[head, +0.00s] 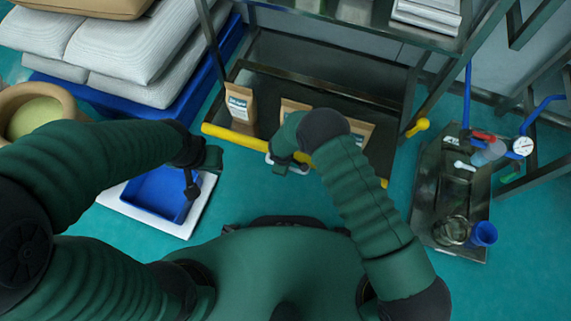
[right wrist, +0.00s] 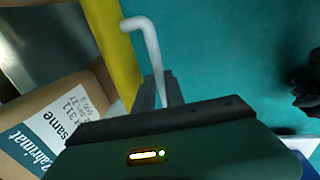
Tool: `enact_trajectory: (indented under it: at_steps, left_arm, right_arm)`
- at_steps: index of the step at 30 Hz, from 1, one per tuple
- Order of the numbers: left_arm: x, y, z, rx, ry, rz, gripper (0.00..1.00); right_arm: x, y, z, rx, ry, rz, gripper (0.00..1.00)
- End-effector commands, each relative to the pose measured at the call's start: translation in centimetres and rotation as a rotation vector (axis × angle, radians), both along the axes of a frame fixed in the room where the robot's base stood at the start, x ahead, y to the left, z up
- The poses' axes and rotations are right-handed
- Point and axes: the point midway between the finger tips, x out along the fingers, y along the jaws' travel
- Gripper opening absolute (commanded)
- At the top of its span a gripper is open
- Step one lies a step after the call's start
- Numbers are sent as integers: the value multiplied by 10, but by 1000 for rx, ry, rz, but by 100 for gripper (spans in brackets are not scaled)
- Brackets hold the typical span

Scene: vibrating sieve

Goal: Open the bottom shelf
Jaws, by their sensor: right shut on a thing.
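The bottom shelf (head: 300,90) of the metal rack is a dark tray with a yellow front edge (head: 240,138); the edge also shows in the right wrist view (right wrist: 112,40). A white bent handle (right wrist: 150,45) sticks out from this edge, and my right gripper (right wrist: 165,100) is shut on it. In the head view my right gripper (head: 288,164) is at the middle of the edge, partly hidden by my forearm. My left gripper (head: 204,172) hangs above a blue tray, apart from the shelf; its jaws are too small to read.
Brown paper bags (head: 240,104) stand on the shelf. A blue tray (head: 160,195) on a white base lies on the floor at left. White sacks (head: 130,45) are stacked at the back left. A metal cart (head: 432,190) with a blue cup (head: 484,234) stands at right.

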Motion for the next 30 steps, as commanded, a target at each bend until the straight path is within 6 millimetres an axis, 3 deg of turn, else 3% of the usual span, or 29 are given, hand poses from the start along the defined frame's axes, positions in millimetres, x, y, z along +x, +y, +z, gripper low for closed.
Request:
enact_trajectory:
  at_steps: [15, 16, 20, 30]
  left_arm:
    - [0, 0, 1, 0, 0, 0, 36]
    - [0, 0, 1, 0, 0, 0, 36]
    - [0, 0, 1, 0, 0, 0, 36]
    - [0, 0, 4, 0, 0, 0, 36]
  right_arm:
    - [0, -1, 0, -1, -1, 0, 0]
    - [0, -1, 0, -1, -1, 0, 17]
    - [0, 0, 0, -1, -1, 0, 34]
    - [1, 0, 4, 0, -1, 0, 36]
